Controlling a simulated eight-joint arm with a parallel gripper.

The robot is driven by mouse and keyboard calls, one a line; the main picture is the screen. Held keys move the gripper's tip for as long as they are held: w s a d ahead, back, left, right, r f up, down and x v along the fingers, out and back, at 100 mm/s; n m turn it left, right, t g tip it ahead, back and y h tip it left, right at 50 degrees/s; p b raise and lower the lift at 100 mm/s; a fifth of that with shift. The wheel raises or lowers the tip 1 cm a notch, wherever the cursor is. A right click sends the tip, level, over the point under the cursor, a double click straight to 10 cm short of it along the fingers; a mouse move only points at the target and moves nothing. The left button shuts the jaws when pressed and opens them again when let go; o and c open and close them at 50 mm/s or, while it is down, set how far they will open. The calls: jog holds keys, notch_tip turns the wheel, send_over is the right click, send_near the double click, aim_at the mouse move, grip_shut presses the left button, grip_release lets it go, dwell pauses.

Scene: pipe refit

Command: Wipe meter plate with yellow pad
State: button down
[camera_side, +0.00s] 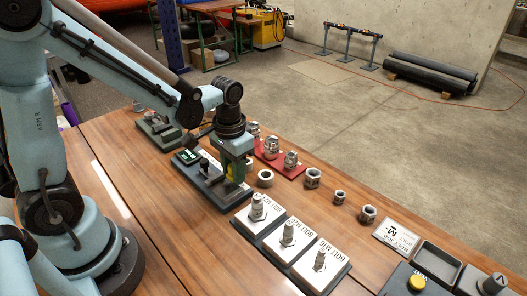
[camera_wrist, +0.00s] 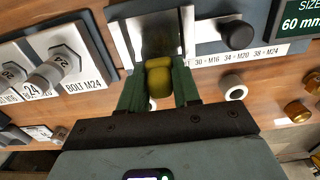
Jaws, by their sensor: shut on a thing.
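My gripper (camera_side: 230,175) points down over the near end of the meter (camera_side: 213,193), a dark base with a green display (camera_side: 188,156). Its green fingers are shut on the yellow pad (camera_wrist: 158,80), which also shows as a small yellow patch in the side view (camera_side: 229,171). In the wrist view the shiny metal meter plate (camera_wrist: 125,45) lies just beyond the pad, with a dark reflection in its middle. The pad is at the plate's edge or over it; I cannot tell whether they touch. The fingers hide part of the plate.
White bolt plates with upright bolts (camera_side: 288,232) stand close to the meter's near side. A loose ring (camera_side: 265,178) and several nuts (camera_side: 313,177) lie to the right. A red tray (camera_side: 275,158) holds fittings behind the gripper. The left front of the wooden bench is clear.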

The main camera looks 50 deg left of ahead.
jog(key=shift+r, duration=3.4)
jog(key=shift+w+a, duration=0.25)
jog(key=shift+w, duration=0.1)
jog(key=w+a, duration=0.5)
jog(key=w, duration=0.1)
jog(key=a+f, duration=0.2)
jog(key=a, duration=0.2)
jog(key=a+f, duration=0.2)
jog(key=a, duration=0.1)
jog(key=w+a+f, duration=0.1)
jog(key=a+f, duration=0.1)
jog(key=a, duration=0.2)
jog(key=shift+w+a, duration=0.1)
jog(key=shift+a, duration=0.2)
jog(key=shift+a+f, duration=0.15)
jog(key=shift+f, duration=1.9)
jog(key=shift+f, duration=0.25)
